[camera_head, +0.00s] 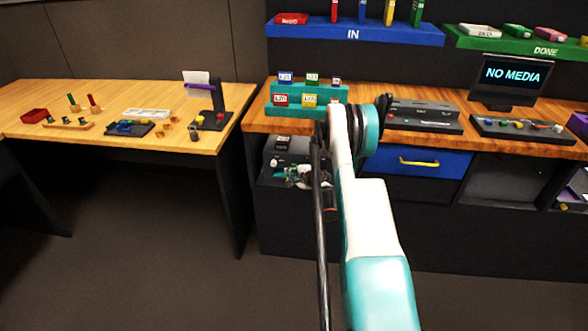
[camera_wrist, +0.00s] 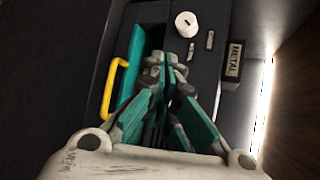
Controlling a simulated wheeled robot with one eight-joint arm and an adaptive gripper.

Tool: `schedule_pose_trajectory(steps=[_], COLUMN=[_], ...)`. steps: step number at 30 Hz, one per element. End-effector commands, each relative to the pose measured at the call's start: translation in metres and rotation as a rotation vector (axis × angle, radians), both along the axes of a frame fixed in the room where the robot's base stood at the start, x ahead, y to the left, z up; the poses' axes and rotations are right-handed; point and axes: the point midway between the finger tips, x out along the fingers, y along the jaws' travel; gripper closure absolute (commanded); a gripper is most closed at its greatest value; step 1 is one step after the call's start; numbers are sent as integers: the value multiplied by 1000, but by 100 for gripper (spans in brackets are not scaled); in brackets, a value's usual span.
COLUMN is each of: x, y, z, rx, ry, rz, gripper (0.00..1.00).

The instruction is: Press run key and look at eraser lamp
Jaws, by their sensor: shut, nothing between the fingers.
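In the wrist view a dark machine (camera_wrist: 208,28) fills the middle, with a white round knob (camera_wrist: 186,24), small unreadable labels, a plate reading METAL (camera_wrist: 233,60) and a teal part beside a yellow handle (camera_wrist: 112,88). I cannot tell which part is the run key or the eraser lamp; my fingers cover some of the face. My gripper (camera_wrist: 163,62) is shut and empty, with its tips over the machine's face near the knob. I cannot tell whether they touch it. In the head view my gripper (camera_head: 298,178) is at a dark unit (camera_head: 283,148) under the bench.
The wooden bench (camera_head: 258,122) above carries a teal rack (camera_head: 283,111), a grey device (camera_head: 425,113), a control panel (camera_head: 488,128) and a screen reading NO MEDIA (camera_head: 512,76). A blue drawer (camera_head: 388,158) is right of my arm.

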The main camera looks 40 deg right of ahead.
Motion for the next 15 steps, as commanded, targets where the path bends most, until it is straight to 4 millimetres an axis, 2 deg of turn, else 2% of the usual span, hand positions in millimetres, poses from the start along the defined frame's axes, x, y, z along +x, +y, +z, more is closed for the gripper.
schedule_pose_trajectory(steps=[15], x=[3], y=[-4], z=[0], rx=[0], ry=[0], rz=[0], gripper=[100])
